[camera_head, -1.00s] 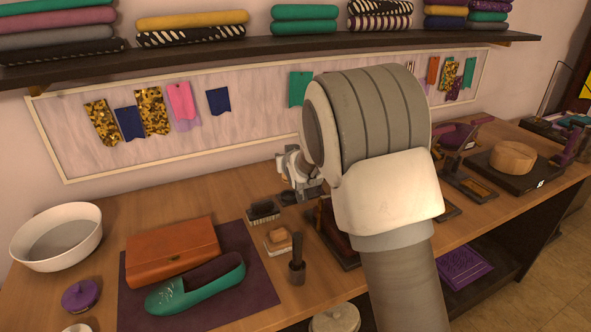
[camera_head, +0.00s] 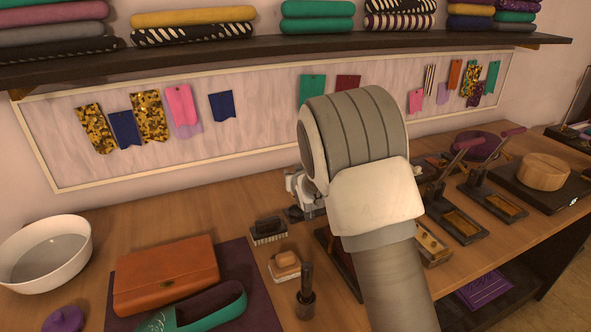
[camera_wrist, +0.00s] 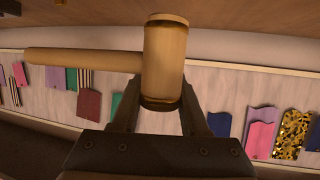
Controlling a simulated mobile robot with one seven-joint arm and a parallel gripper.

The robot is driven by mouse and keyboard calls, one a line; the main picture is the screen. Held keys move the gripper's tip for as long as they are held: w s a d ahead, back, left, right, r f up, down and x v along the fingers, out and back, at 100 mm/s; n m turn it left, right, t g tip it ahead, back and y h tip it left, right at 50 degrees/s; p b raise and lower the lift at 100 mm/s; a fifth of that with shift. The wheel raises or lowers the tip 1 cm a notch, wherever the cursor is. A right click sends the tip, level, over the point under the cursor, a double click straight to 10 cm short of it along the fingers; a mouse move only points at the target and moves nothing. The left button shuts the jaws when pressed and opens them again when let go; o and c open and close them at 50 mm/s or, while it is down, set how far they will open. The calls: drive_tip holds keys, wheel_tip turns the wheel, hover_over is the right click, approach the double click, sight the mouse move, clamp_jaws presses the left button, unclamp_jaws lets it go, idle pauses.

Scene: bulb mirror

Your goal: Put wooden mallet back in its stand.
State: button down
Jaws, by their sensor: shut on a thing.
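In the wrist view, the wooden mallet (camera_wrist: 164,62) has a pale cylindrical head and a straight handle pointing left. My gripper (camera_wrist: 165,110) is shut on the end of the mallet head, one finger at each side. In the head view, my arm hides the mallet and the gripper's fingers. I cannot identify the mallet's stand for certain. A dark low piece (camera_head: 338,262) stands partly behind my arm. A small wooden block with holes (camera_head: 431,245) shows just right of the arm.
A brush (camera_head: 268,231), a tan block on a base (camera_head: 284,266) and a dark upright tool (camera_head: 306,297) stand left of my arm. An orange clutch (camera_head: 166,277) and green shoe (camera_head: 205,309) lie further left. Dark presses (camera_head: 480,212) fill the right. A shelf (camera_head: 300,42) runs above.

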drive_tip(key=shift+b, duration=0.45)
wheel_tip(320, 180, down, 4)
drive_tip(key=b, duration=0.4)
drive_tip(key=shift+f+b, duration=0.2)
drive_tip(key=shift+b, duration=0.15)
drive_tip(key=shift+r+p, duration=0.3)
drive_tip(key=shift+f+b, duration=0.2)
drive_tip(key=shift+b, duration=0.65)
drive_tip(key=shift+f, duration=0.2)
idle(0.3)
drive_tip(key=shift+f+b, duration=0.7)
drive_tip(key=shift+b, duration=0.3)
